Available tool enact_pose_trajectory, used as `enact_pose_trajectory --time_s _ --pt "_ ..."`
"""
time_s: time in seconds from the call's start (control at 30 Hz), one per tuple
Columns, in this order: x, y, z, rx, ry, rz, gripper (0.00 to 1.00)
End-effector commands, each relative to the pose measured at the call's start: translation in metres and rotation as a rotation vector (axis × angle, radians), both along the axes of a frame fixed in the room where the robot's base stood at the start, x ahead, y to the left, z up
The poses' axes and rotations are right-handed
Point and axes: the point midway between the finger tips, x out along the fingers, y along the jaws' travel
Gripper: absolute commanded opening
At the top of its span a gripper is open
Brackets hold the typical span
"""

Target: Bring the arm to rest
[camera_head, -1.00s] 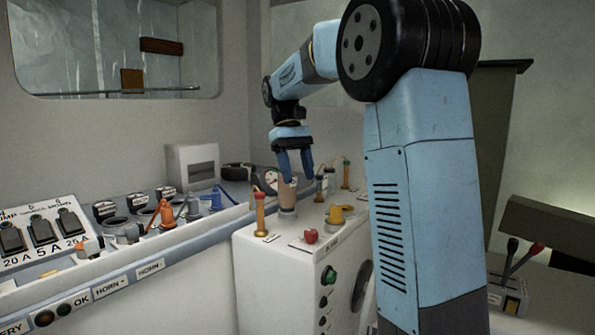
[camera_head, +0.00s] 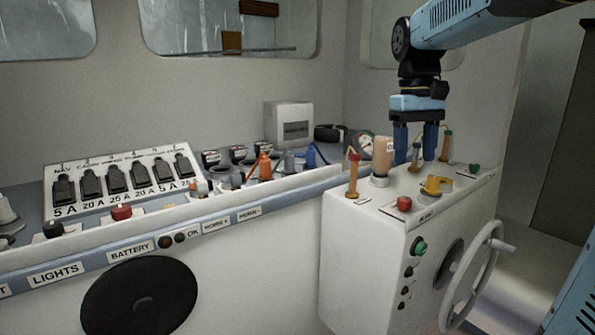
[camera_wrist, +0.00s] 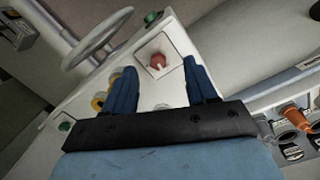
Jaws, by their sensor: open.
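My gripper (camera_head: 416,145) points down over the top of the white console box (camera_head: 365,235), behind and right of a tan cylinder (camera_head: 382,157) standing on a pale base. Its two blue fingers are apart with nothing between them. In the wrist view my gripper (camera_wrist: 160,85) is open and empty, with a red knob (camera_wrist: 157,61) on the console top seen beyond the fingertips. My blue arm reaches in from the upper right. Whether the fingertips touch anything on the console cannot be told.
At left is a fuse panel (camera_head: 117,182) with several switches. Free floor shows at the right.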

Motion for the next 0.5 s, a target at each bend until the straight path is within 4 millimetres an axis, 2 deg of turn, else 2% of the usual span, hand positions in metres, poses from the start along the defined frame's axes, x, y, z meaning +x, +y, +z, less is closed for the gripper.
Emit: enact_pose_trajectory --time_s 0.1,0.5 --pt "-0.028 0.000 -0.006 0.010 -0.082 -0.021 0.57" --pt "-0.107 0.002 -0.045 0.049 -0.358 -0.095 0.57"
